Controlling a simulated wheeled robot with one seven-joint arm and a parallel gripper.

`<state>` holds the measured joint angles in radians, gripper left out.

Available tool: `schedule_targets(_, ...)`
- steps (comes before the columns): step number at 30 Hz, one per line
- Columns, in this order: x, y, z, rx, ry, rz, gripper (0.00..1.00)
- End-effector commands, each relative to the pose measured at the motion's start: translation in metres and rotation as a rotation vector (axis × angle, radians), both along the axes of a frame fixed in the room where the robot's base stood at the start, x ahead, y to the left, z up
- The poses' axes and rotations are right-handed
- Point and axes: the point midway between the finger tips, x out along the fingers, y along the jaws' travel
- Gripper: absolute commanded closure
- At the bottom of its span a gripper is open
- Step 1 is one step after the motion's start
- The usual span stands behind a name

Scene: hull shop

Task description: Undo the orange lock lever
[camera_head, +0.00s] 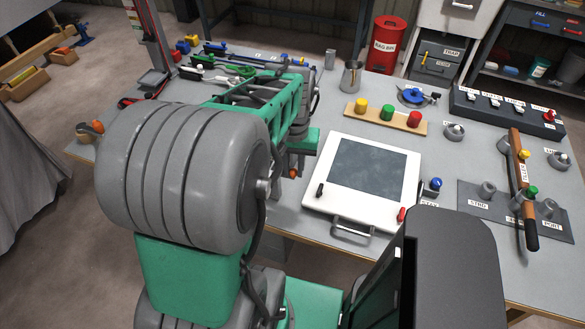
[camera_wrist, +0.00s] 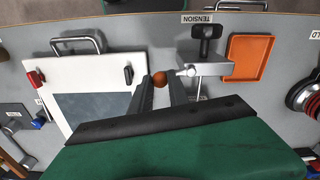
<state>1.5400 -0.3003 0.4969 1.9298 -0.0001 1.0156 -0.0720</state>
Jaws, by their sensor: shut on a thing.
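The orange lock lever shows as a round orange knob (camera_wrist: 160,78) in the wrist view, on a thin rod from a grey metal block (camera_wrist: 215,68). The block carries a black knob (camera_wrist: 206,38) beside a TENSION label. My gripper (camera_wrist: 161,84) is shut on the orange knob, one dark finger on each side. In the head view a small orange knob (camera_head: 293,173) shows just below my arm. My arm hides the metal block and most of my gripper there.
A white framed panel (camera_head: 315,199) with a dark face, a handle and small red and black grips lies beside my gripper. An orange square tray (camera_wrist: 232,60) lies on the block's other side. A wooden strip (camera_head: 416,126) with coloured knobs stands behind the panel.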

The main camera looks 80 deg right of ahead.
Motion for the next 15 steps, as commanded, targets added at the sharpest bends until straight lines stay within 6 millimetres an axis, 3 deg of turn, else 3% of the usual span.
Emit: schedule_targets(15,0.005,-0.024,0.0,-0.002,0.001,0.469,1.0)
